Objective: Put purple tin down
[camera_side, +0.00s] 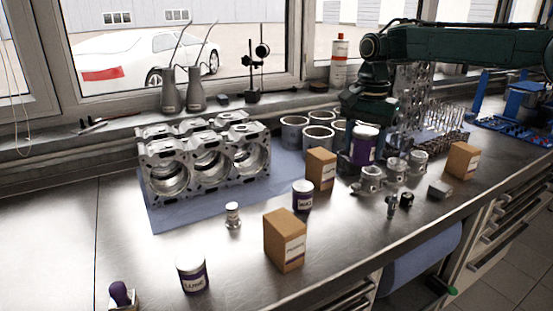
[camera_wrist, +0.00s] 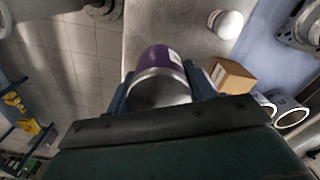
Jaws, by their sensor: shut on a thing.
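My gripper (camera_side: 364,124) is shut on a purple tin (camera_side: 363,148) with a white lid, held upright below the wrist. In the wrist view the tin (camera_wrist: 163,62) sits between the two fingers of my gripper (camera_wrist: 161,88). Two similar white-lidded tins stand on the bench: one beside the middle carton (camera_side: 303,196), one at the front left (camera_side: 193,273).
Cartons (camera_side: 321,169) (camera_side: 285,240) (camera_side: 463,161) stand around the work. Cylinder liners (camera_side: 317,139) and an engine block (camera_side: 205,160) lie on a blue mat (camera_side: 165,215). A small grey block (camera_side: 440,188) lies near the front edge. Bare bench (camera_side: 350,225) shows at front centre.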

